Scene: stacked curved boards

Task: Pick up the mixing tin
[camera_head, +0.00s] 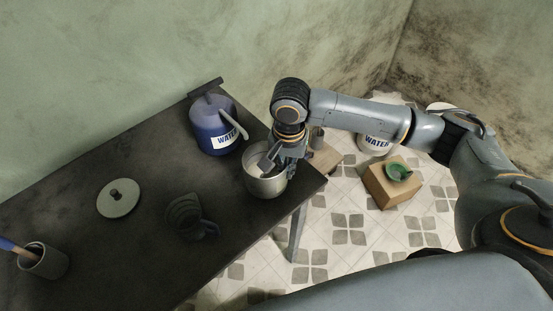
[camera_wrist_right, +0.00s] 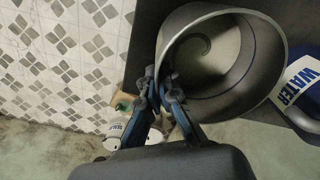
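The mixing tin (camera_head: 267,187) is a round silver metal vessel, open at the top, near the right edge of the dark table. In the right wrist view, the tin (camera_wrist_right: 262,88) fills the upper middle. My right gripper's fingertips (camera_wrist_right: 160,84) are close together there, on either side of the tin's near wall, one seemingly inside it. I cannot tell whether they press on the wall. The tin's contact with the table is partly unclear. My left gripper is out of view.
A blue water canister (camera_head: 211,136) stands just behind the tin. A cardboard box (camera_head: 378,187) with a green item stands on the tiled floor.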

